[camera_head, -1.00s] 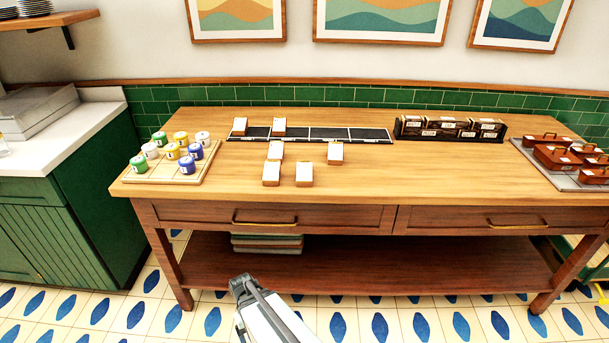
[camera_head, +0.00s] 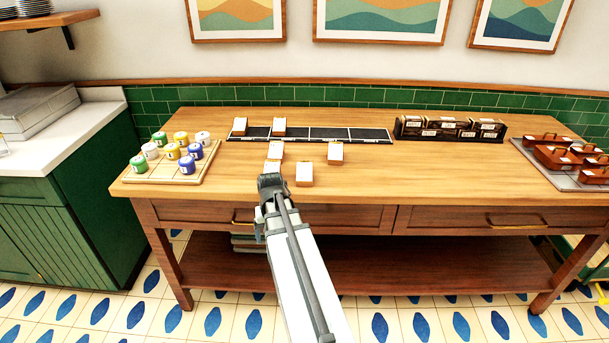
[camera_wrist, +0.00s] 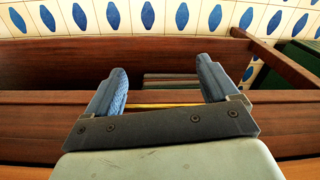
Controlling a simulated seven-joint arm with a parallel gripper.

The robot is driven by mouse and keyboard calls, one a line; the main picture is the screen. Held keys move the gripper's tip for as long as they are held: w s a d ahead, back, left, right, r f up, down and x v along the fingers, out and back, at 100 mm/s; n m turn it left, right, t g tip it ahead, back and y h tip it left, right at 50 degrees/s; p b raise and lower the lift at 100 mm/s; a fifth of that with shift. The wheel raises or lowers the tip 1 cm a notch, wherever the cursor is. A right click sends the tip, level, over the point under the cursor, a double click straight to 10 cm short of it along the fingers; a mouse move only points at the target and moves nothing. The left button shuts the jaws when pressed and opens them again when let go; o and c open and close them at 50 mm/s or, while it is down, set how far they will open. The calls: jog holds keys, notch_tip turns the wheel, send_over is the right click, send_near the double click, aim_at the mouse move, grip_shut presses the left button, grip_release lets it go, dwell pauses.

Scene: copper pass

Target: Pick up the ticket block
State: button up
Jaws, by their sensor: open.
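Several ticket blocks, white-topped with wood-coloured bases, are on the wooden table (camera_head: 400,182). One ticket block (camera_head: 304,174) lies near the front, with another ticket block (camera_head: 275,150) behind it and a third ticket block (camera_head: 335,153) to the right. Two more blocks, a left one (camera_head: 240,126) and a right one (camera_head: 279,126), sit at the dark strip tray (camera_head: 345,135).
A board (camera_head: 190,178) with several coloured jars stands at the left. A dark box rack (camera_head: 450,138) is at the back right, and a tray with copper-coloured pans (camera_head: 560,152) at the far right. The table's middle right is clear. The wrist view shows a drawer handle (camera_wrist: 165,106) and lower shelf.

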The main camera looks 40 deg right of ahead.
aim_at(304, 168)
jog(key=w+d+r+m+t+h, duration=0.1)
jog(key=d+r+h, duration=0.1)
jog(key=d+r, duration=0.85)
jog(key=w+d+r+m+t+h, duration=0.15)
jog(key=d+r, duration=0.35)
jog(key=r, duration=1)
jog(key=shift+y, duration=0.25)
jog(key=shift+x, duration=6.7)
jog(key=shift+d, duration=0.1)
jog(key=shift+c, duration=0.3)
jog(key=c, duration=1.1)
